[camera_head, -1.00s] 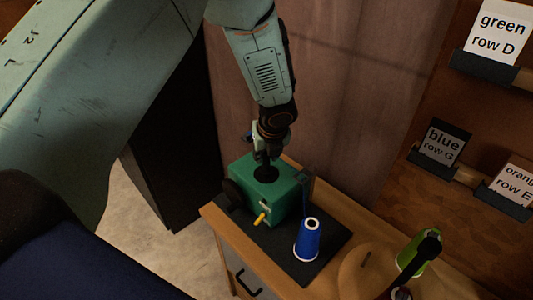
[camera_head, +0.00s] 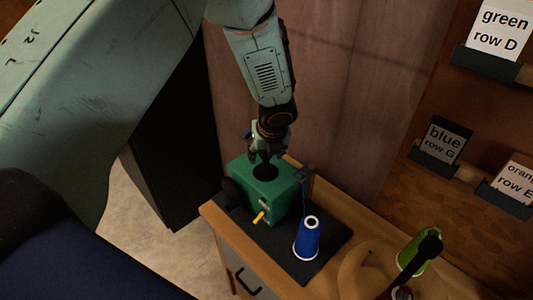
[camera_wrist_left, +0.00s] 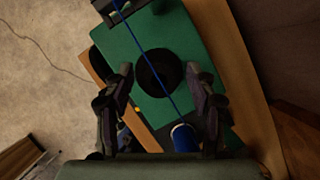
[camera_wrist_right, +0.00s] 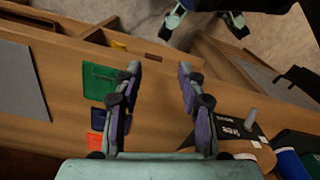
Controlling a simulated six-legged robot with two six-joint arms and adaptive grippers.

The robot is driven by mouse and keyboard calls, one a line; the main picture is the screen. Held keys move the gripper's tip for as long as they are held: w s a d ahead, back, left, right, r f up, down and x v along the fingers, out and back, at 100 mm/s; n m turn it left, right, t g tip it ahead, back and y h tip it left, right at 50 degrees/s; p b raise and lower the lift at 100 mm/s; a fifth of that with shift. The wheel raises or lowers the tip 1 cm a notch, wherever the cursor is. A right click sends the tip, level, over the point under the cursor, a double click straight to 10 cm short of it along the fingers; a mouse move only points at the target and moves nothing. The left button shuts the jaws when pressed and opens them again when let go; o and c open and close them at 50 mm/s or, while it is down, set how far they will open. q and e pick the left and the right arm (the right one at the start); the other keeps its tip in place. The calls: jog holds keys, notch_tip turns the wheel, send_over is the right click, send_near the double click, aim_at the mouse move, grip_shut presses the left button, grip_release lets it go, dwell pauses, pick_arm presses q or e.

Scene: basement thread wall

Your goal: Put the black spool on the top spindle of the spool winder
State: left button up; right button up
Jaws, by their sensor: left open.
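The spool winder is a green box (camera_head: 265,205) with a yellow handle (camera_head: 259,217), standing on a dark mat. A black round piece (camera_wrist_left: 160,73) sits on the winder's top. I cannot tell whether it is the black spool or part of the winder; its spindle is not clear. My left gripper (camera_head: 266,160) is just above it, pointing down. In the left wrist view its fingers are apart, one on each side below the black piece. My right gripper (camera_wrist_right: 160,80) is open and empty, seen only in its own wrist view.
A blue spool (camera_head: 307,240) stands upright on the mat (camera_head: 282,243) right of the winder. A thin blue thread crosses the winder's top. A green spool (camera_head: 412,252) and a black-topped item stand further right. The labelled wall rack (camera_head: 485,62) is at right.

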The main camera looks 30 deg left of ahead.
pick_arm(q)
jog(key=v, duration=1.2)
